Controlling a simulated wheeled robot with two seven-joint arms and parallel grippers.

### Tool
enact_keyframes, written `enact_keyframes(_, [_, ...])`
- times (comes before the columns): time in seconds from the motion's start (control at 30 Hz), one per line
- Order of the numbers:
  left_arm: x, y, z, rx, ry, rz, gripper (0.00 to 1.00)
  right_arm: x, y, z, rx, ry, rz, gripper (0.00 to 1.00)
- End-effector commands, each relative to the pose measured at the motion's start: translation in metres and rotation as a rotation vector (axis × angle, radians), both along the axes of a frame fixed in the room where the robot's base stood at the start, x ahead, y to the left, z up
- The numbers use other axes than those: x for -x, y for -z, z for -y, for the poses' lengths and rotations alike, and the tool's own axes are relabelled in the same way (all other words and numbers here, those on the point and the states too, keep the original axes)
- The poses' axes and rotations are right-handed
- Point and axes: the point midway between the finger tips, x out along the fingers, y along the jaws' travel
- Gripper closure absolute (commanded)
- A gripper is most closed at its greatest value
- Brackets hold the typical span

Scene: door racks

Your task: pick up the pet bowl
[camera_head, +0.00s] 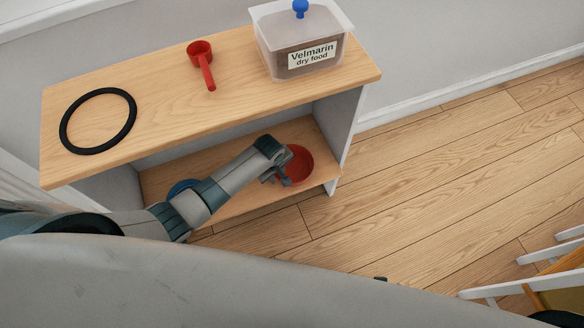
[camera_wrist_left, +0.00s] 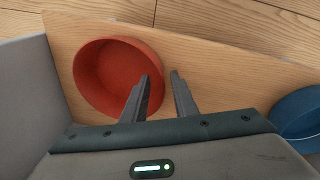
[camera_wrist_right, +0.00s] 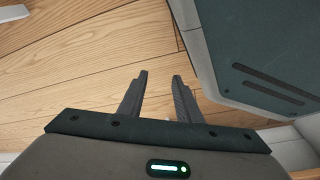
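A red bowl (camera_head: 299,163) sits upright on the lower shelf, near its right end; it also shows in the left wrist view (camera_wrist_left: 103,75). A blue bowl (camera_head: 181,187) is on the same shelf to the left, mostly hidden by my arm, and shows at the right edge of the left wrist view (camera_wrist_left: 299,114). My left gripper (camera_head: 281,177) is at the red bowl's near left side. In the left wrist view its fingers (camera_wrist_left: 161,76) are apart, one over the bowl's inside, one outside its rim; contact cannot be told. My right gripper (camera_wrist_right: 160,75) is open and empty above the floor.
The wooden top board (camera_head: 160,83) overhangs the lower shelf and holds a black ring (camera_head: 67,142), a red scoop (camera_head: 200,53) and a dry food bin (camera_head: 305,43). A grey side panel (camera_head: 338,125) stands by the red bowl.

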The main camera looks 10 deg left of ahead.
Motion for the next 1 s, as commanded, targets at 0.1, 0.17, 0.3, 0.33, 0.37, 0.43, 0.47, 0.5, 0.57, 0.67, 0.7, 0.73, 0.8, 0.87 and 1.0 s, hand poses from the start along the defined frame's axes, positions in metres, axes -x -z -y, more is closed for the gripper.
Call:
enact_keyframes(0.1, [-0.003, 0.015, 0.000, -0.002, 0.001, 0.000, 0.74, -0.013, -0.013, -0.004, -0.005, 0.002, 0.017, 0.69])
enact_keyframes(0.17, [-0.003, 0.019, 0.000, -0.002, 0.001, -0.001, 0.74, -0.014, -0.016, -0.004, -0.005, 0.002, 0.017, 0.69])
enact_keyframes(0.3, [-0.004, 0.023, 0.000, -0.001, 0.000, 0.001, 0.74, -0.015, -0.019, -0.003, -0.003, 0.001, 0.016, 0.69])
enact_keyframes(0.33, [-0.004, 0.023, 0.000, -0.001, 0.000, 0.001, 0.74, -0.015, -0.019, -0.003, -0.003, 0.001, 0.016, 0.69])
enact_keyframes(0.37, [-0.004, 0.022, 0.000, -0.001, 0.000, 0.001, 0.74, -0.015, -0.019, -0.003, -0.003, 0.001, 0.016, 0.69])
enact_keyframes(0.43, [-0.004, 0.022, 0.000, -0.001, 0.000, 0.001, 0.74, -0.015, -0.019, -0.003, -0.002, 0.001, 0.016, 0.69])
enact_keyframes(0.47, [-0.004, 0.022, 0.000, -0.001, 0.000, 0.001, 0.74, -0.014, -0.019, -0.003, -0.002, 0.001, 0.016, 0.69])
enact_keyframes(0.5, [-0.004, 0.022, 0.000, -0.001, 0.000, 0.001, 0.74, -0.014, -0.019, -0.003, -0.002, 0.001, 0.016, 0.69])
enact_keyframes(0.57, [-0.004, 0.022, 0.000, -0.001, 0.000, 0.001, 0.74, -0.014, -0.019, -0.003, -0.002, 0.001, 0.016, 0.69])
enact_keyframes(0.67, [-0.004, 0.022, 0.000, -0.001, 0.000, 0.001, 0.74, -0.014, -0.019, -0.003, -0.002, 0.001, 0.016, 0.69])
enact_keyframes(0.7, [-0.004, 0.022, 0.000, -0.001, 0.000, 0.001, 0.74, -0.014, -0.019, -0.003, -0.002, 0.001, 0.016, 0.69])
enact_keyframes(0.73, [-0.004, 0.022, 0.000, -0.001, 0.000, 0.001, 0.76, -0.014, -0.019, -0.003, -0.002, 0.001, 0.017, 0.69])
enact_keyframes(0.8, [-0.004, 0.022, 0.000, -0.001, 0.000, 0.001, 0.93, -0.015, -0.019, -0.003, -0.002, 0.001, 0.017, 0.69])
enact_keyframes(0.87, [-0.004, 0.022, 0.000, -0.001, 0.000, 0.001, 1.00, -0.014, -0.019, -0.003, -0.002, 0.001, 0.017, 0.69])
enact_keyframes(1.0, [-0.004, 0.022, 0.000, -0.001, 0.000, 0.001, 1.00, -0.014, -0.019, -0.002, -0.002, 0.001, 0.017, 0.69])
